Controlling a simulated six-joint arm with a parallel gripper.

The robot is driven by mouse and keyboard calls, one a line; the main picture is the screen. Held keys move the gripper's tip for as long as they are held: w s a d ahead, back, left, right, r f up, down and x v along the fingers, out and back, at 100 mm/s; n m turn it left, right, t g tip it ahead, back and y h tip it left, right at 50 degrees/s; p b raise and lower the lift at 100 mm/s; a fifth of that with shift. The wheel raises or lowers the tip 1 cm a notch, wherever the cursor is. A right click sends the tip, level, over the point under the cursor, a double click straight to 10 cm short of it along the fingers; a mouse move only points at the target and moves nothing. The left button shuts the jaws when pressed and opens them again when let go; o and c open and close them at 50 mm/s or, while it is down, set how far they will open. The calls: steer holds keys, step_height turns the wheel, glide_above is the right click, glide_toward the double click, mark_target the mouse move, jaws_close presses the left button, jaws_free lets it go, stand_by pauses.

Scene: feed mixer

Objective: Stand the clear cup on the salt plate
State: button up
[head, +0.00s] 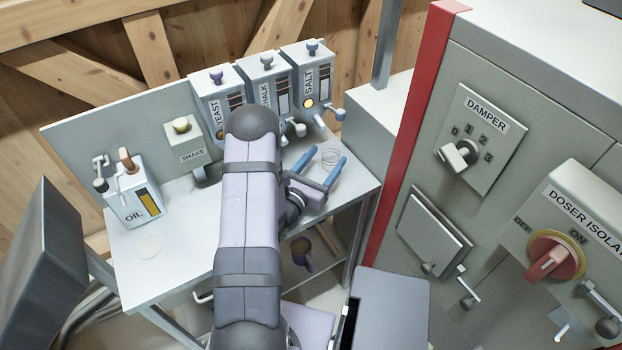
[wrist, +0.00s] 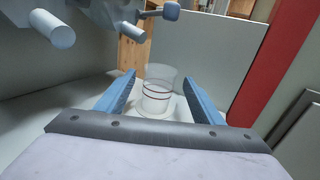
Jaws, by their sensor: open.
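The clear cup (head: 331,156) stands upright on the table at the right, below and in front of the salt dispenser (head: 311,78). In the wrist view the clear cup (wrist: 158,88) has dark rings around it. A pale round plate edge (wrist: 148,112) shows at its base, and the cup appears to rest on it, though the plate is hard to make out. My gripper (head: 324,160) is open, with one blue finger on each side of the cup. In the wrist view my gripper (wrist: 160,79) shows gaps between cup and fingers.
Yeast (head: 215,105) and chalk (head: 265,92) dispensers stand left of salt. The grey cabinet (head: 450,60) bounds the right.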

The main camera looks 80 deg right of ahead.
steer(key=b+v, duration=0.2)
steer(key=v, duration=0.6)
steer(key=shift+a, duration=0.25)
steer(key=shift+r, duration=0.15)
steer(key=shift+r+g, duration=0.3)
steer(key=shift+r, duration=0.05)
steer(key=a+r+m+g+y+p, duration=0.3)
steer(key=a+r+m+g+y, duration=0.3)
steer(key=a+m, duration=0.25)
steer(key=w+a+m+t+y+p, duration=0.15)
steer(key=w+a+t+y, duration=0.35)
steer(key=a, duration=0.7)
steer(key=w+a+m+t+y+p, duration=0.1)
steer(key=w+a+m+t+y, duration=0.2)
steer(key=w+a, duration=0.6)
steer(key=w+a+m+t+y+p, duration=0.1)
steer(key=w+a+m+t+y, duration=0.25)
steer(key=a, duration=1.05)
step_height(320, 180, down, 30)
steer(key=w+n+b, duration=0.1)
steer(key=b, duration=2.9)
